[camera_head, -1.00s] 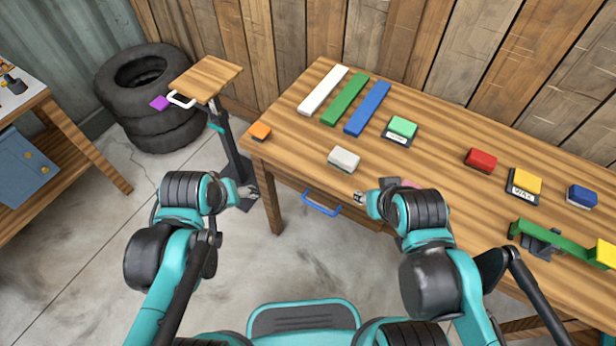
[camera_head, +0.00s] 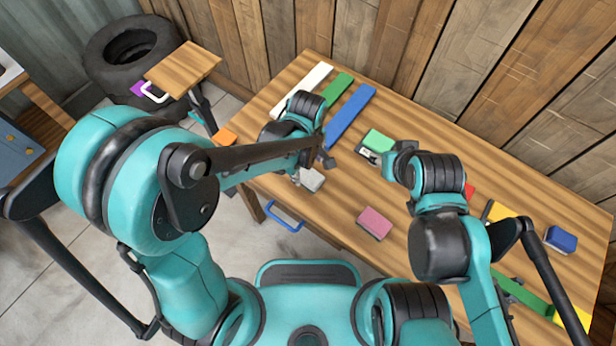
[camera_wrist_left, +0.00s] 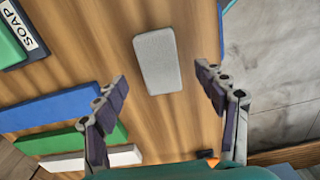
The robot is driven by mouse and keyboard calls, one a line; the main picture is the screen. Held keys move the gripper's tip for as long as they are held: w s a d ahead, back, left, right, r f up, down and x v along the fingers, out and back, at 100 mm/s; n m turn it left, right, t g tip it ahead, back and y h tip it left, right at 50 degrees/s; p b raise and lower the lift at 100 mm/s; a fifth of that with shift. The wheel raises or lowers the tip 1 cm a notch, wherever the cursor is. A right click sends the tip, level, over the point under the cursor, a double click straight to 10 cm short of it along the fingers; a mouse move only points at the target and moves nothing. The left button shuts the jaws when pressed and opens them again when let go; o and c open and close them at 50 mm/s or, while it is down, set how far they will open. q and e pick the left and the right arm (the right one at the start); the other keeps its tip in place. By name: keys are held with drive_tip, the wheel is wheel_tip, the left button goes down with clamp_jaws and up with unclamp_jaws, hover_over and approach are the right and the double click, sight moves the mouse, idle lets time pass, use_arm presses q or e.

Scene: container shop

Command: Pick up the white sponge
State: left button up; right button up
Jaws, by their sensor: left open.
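The white sponge (camera_head: 312,179) lies on the wooden table near its front edge, and looks like a pale grey-white block. In the left wrist view the white sponge (camera_wrist_left: 157,61) lies flat, unobstructed, between and beyond the fingertips. My left gripper (camera_head: 311,167) is over it in the head view, fingers spread on either side. In the left wrist view my left gripper (camera_wrist_left: 161,80) is open and empty, apart from the sponge. My right gripper (camera_head: 392,160) is by the green sponge on the soap tray; its fingers are mostly hidden.
A pink sponge (camera_head: 375,222) lies right of the white one. White (camera_head: 304,88), green (camera_head: 338,88) and blue (camera_head: 350,115) strips lie behind. A green sponge (camera_head: 377,139) and an orange block (camera_head: 223,136) are on the table. A blue handle (camera_head: 285,216) sticks out at the front.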

sight(308, 174)
use_arm(q)
wheel_tip(308, 174, down, 5)
drive_tip(key=shift+d+r+b, duration=0.1)
drive_tip(key=shift+r+b, duration=0.05)
drive_tip(key=shift+b, duration=0.95)
drive_tip(key=shift+r, duration=0.1)
drive_tip(key=c, duration=1.2)
drive_tip(key=shift+o, duration=0.2)
drive_tip(key=shift+r, duration=0.1)
wheel_tip(308, 174, up, 4)
drive_tip(key=p, duration=0.2)
drive_tip(key=shift+r+p, duration=0.2)
drive_tip(key=shift+p, duration=0.15)
drive_tip(key=s+d+r+p, duration=0.3)
drive_tip(key=s+d+r, duration=0.2)
drive_tip(key=s, duration=0.5)
drive_tip(key=shift+s+d+r+p, duration=0.2)
drive_tip(key=shift+d+r+p, duration=0.1)
drive_tip(key=shift+r, duration=0.4)
